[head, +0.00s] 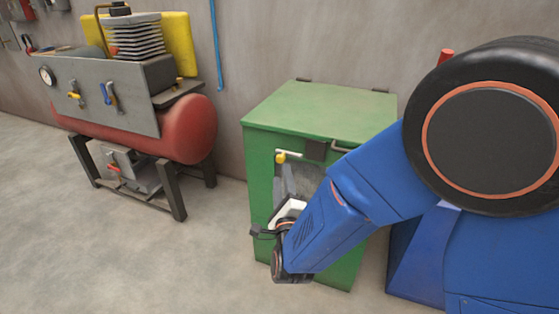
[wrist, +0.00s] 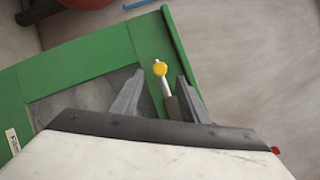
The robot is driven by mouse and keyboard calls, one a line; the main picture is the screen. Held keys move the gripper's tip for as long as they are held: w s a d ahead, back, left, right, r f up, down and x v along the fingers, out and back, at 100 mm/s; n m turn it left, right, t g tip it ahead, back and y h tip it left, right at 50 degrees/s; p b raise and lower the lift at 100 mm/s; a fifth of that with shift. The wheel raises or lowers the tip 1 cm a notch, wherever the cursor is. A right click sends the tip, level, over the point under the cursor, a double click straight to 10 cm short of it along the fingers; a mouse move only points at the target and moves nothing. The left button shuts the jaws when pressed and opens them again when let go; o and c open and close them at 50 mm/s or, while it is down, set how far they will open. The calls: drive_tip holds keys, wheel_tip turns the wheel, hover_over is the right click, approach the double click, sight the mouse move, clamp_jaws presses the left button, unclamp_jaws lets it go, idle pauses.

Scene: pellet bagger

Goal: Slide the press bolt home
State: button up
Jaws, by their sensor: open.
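The press bolt shows as a yellow ball knob (head: 281,157) on a pale rod, at the upper front of the green press cabinet (head: 258,190). The rod runs right towards a dark block (head: 316,150). In the wrist view the yellow knob (wrist: 160,69) lies between my two grey fingertips, with free space on both sides. My gripper (wrist: 160,76) is open and holds nothing. I cannot tell how far the knob is in depth from the fingertips. In the head view my arm hides the cabinet's lower front and much of the gripper.
A red compressor tank (head: 185,130) on dark legs stands at the left, with a gauge and valves on its panel. A blue pipe (head: 216,45) runs down the wall. The floor (head: 110,250) at front left is clear.

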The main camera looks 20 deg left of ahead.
sight(280, 161)
drive_tip(key=x, duration=0.8)
drive_tip(key=shift+w+a, duration=0.15)
drive_tip(key=shift+w, duration=0.1)
